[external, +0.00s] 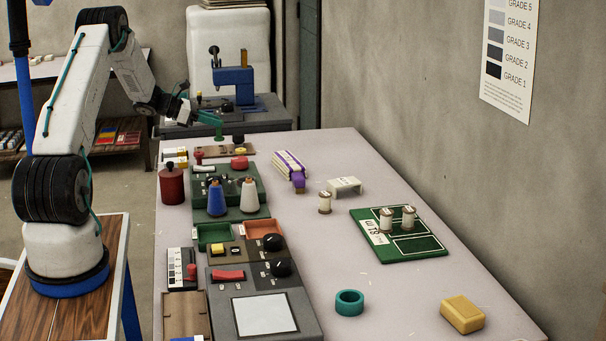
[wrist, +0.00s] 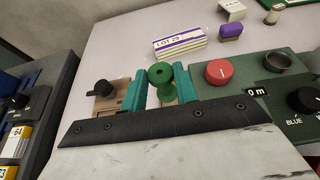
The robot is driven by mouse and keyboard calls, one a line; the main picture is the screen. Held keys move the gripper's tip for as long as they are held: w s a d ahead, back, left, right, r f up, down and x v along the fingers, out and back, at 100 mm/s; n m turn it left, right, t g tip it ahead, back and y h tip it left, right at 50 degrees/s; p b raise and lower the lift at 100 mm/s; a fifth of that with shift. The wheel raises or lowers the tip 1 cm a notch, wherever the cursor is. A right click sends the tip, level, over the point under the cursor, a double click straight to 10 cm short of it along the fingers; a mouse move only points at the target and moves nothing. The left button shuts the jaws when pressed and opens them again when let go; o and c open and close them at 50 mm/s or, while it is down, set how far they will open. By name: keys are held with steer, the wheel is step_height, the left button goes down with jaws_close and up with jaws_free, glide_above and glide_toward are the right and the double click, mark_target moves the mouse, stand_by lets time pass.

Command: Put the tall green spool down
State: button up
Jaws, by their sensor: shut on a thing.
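The tall green spool (wrist: 160,82) is upright between the two teal fingers of my gripper (wrist: 159,92) in the wrist view, and the gripper is shut on it. In the external view the green spool (external: 219,131) shows small below the fingertips of my gripper (external: 212,118), at the far left end of the table (external: 330,240). Behind the spool in the wrist view is pale tabletop. I cannot tell whether its base touches a surface, since the lower part is hidden by the gripper.
A tan panel with a black knob (wrist: 104,90) is left of the fingers. A green machine with a red button (wrist: 218,71) is close on the right. A purple-and-white lot box (external: 289,166) lies beyond. Blue and white cones (external: 216,198) stand on the green machine. Mid-table has free room.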

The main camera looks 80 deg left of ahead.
steer(key=w+d+r+m+h, duration=0.2)
steer(key=w+d+m+h, duration=0.2)
steer(key=w+d, duration=1.15)
steer(key=w+d+m+g+h, duration=0.1)
steer(key=w+d+m+h, duration=0.1)
steer(key=w+d, duration=0.55)
steer(key=w+d+m+g+h, duration=0.2)
steer(key=w+d, duration=0.2)
steer(key=d, duration=0.7)
steer(key=s+d+m+g+h, duration=0.1)
steer(key=d+m+g+h, duration=0.45)
steer(key=d, duration=2.15)
steer(key=s+d+f+m+g, duration=0.2)
steer(key=s+d, duration=0.3)
steer(key=s, duration=0.1)
steer(key=shift+m+g, duration=0.25)
steer(key=shift+w+d+f, duration=0.1)
steer(key=shift+f, duration=2.35)
steer(key=shift+w+d+f, duration=0.1)
steer(key=shift+f, duration=2.3)
